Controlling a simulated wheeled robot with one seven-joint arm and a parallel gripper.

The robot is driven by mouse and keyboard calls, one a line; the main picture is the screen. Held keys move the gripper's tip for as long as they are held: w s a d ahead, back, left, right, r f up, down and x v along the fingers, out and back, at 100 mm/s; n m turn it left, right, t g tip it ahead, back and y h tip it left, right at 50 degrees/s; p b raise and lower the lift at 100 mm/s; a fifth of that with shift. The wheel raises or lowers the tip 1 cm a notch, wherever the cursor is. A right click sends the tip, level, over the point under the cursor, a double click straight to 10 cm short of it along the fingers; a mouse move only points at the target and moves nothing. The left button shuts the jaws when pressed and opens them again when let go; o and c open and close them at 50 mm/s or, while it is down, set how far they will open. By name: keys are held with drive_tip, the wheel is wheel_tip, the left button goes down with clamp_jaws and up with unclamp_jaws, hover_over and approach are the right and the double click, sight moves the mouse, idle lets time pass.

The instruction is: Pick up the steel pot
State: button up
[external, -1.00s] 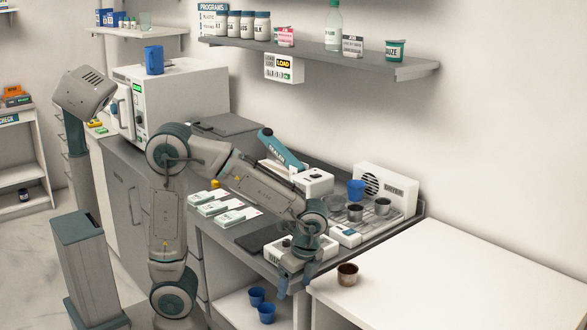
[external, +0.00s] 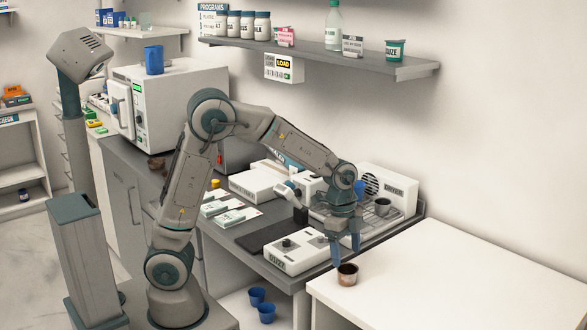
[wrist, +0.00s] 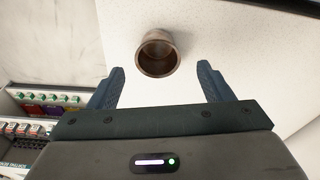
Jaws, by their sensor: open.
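The steel pot (external: 347,275) is a small dark metal cup with a brownish inside. It stands upright on the white table (external: 450,290), near its left corner. In the wrist view the pot (wrist: 157,54) shows its open mouth, just beyond and between the fingertips. My gripper (external: 345,254) is open and points down, just above the pot in the external view. In the wrist view my gripper's blue fingers (wrist: 160,75) are spread wide with nothing between them. I see no contact with the pot.
Blue cups (external: 266,313) sit on a lower shelf. The white table right of the pot is clear.

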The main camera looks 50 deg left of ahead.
sight(347, 271)
drive_tip(key=shift+d+f+p, duration=0.15)
drive_tip(key=shift+d+f, duration=0.05)
drive_tip(key=shift+f, duration=0.9)
drive_tip(key=shift+d+f+p, duration=0.15)
drive_tip(key=shift+f+p, duration=0.05)
drive_tip(key=shift+f, duration=0.9)
drive_tip(key=shift+d+f+p, duration=0.15)
drive_tip(key=shift+d+f, duration=0.05)
drive_tip(key=shift+f, duration=0.9)
drive_tip(key=c, duration=0.9)
